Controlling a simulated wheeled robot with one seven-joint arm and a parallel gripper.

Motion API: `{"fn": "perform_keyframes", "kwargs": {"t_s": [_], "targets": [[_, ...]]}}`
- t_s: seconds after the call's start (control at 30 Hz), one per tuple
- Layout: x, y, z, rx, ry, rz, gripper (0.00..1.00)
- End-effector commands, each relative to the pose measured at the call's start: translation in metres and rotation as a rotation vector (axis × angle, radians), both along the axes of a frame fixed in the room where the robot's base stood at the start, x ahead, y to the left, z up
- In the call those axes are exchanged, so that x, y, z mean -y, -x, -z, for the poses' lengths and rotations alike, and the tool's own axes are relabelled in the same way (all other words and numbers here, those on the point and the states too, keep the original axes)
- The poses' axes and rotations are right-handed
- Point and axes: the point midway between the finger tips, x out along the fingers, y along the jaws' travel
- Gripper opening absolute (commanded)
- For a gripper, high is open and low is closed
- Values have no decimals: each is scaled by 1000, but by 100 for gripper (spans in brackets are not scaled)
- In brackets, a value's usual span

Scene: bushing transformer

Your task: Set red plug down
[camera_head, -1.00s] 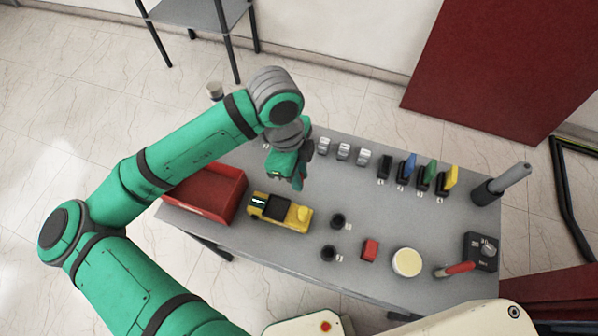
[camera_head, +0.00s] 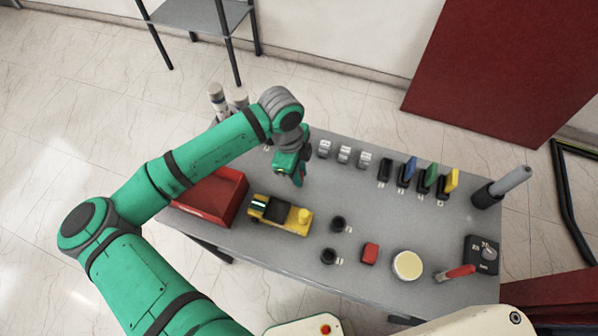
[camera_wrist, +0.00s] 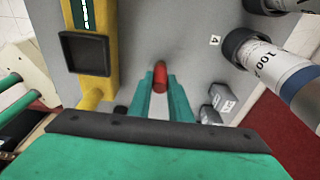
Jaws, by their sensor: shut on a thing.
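The red plug (camera_wrist: 160,76) is a small red cylinder pinched between the two green fingers of my gripper (camera_wrist: 160,88) in the wrist view. It points away from the gripper toward the grey tabletop; I cannot tell whether it touches it. In the head view my gripper (camera_head: 299,180) hangs over the table's back left part, behind the yellow device. The plug is barely visible there, mostly hidden by the fingers.
The yellow device (camera_head: 280,215) and a red bin (camera_head: 212,198) stand close by on the grey table (camera_head: 360,270). Several grey connectors (camera_head: 344,154) line the back edge. Grey-topped cylinders (camera_head: 217,97) stand at the back left. Table surface right of my gripper is clear.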

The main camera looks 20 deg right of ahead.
Motion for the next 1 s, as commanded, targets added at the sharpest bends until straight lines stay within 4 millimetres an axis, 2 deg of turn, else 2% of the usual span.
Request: {"fn": "perform_keyframes", "kwargs": {"t_s": [0.27,0.3,0.33,0.37,0.73,0.87,1.0], "targets": [[0,0,3,-1,0,0,0],[0,0,2,-1,-1,0,27],[0,0,2,-1,-1,0,34],[0,0,2,-1,-1,0,36],[0,0,-2,1,-1,1,36],[-2,-2,-17,1,0,0,36],[-6,-5,-44,3,-1,0,36]]}}
